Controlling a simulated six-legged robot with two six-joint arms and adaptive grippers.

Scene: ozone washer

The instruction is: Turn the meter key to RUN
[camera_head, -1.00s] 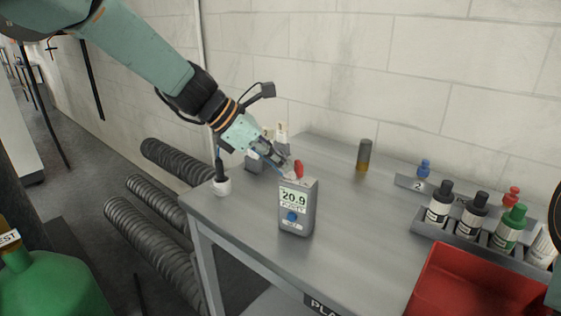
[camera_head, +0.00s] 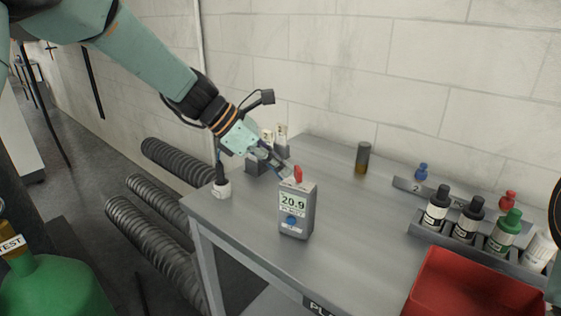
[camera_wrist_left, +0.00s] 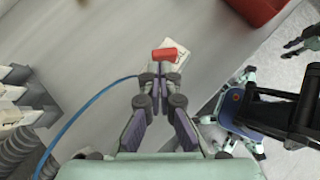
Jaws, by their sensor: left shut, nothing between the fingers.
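The grey meter (camera_head: 297,218) stands upright on the metal table, its lit display reading 20.9 above a blue button. Its red key (camera_head: 298,174) sits on top; I cannot read which mark it points to. In the left wrist view the red key (camera_wrist_left: 164,54) lies crosswise above the pale meter top (camera_wrist_left: 177,58). My left gripper (camera_head: 288,173) is shut and empty, its tips right beside the key; I cannot tell whether they touch. The tips (camera_wrist_left: 155,78) also show in the left wrist view. At that view's right edge, dark fingers (camera_wrist_left: 294,46) may be my right gripper.
A white cup-like holder (camera_head: 222,189) is at the table's left edge. A dark cylinder (camera_head: 362,158), a rack of bottles (camera_head: 470,240) and a red bin (camera_head: 470,290) are to the right. Bare tabletop lies between.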

